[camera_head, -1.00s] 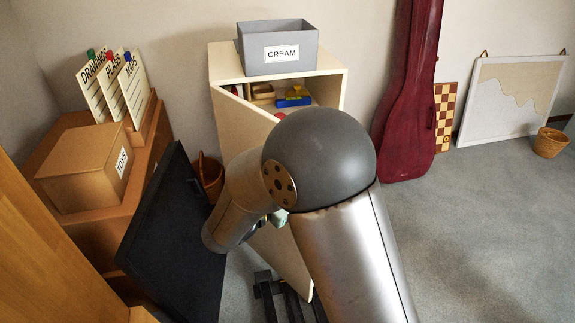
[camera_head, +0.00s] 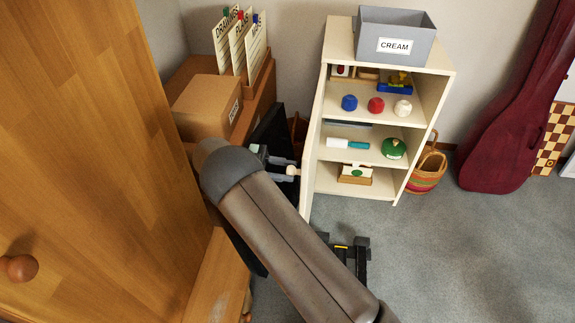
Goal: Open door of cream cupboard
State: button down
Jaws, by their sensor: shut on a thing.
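The cream cupboard (camera_head: 438,90) stands against the back wall, its front open to view and its shelves showing. Its door (camera_head: 314,140) is swung out at the left side and is seen nearly edge-on. My gripper (camera_head: 289,172) is at the left, outer face of the door, shut on the pale door knob (camera_head: 293,170). The fingers are small in view and partly hidden by my arm. The inside of the cupboard is in plain view, with several items on its shelves.
A grey bin (camera_head: 368,40) labelled CREAM sits on top. A cardboard box (camera_head: 205,105) and a dark panel (camera_head: 268,135) crowd the left. A wooden wardrobe (camera_head: 90,150) is close at left. A striped basket (camera_head: 428,175) stands right of the cupboard. Floor at right is clear.

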jog(key=shift+a, duration=0.4)
jog(key=c, duration=1.1)
grip_release()
jog(key=shift+w, duration=0.1)
jog(key=shift+o, duration=0.2)
jog(key=s+d+r+p, duration=0.1)
jog(key=s+d+r, duration=0.1)
jog(key=s+r, duration=0.4)
jog(key=s+d+r+p, duration=0.2)
jog(key=s+d+r, duration=0.1)
jog(key=s+r, duration=0.4)
jog(key=shift+d, duration=0.3)
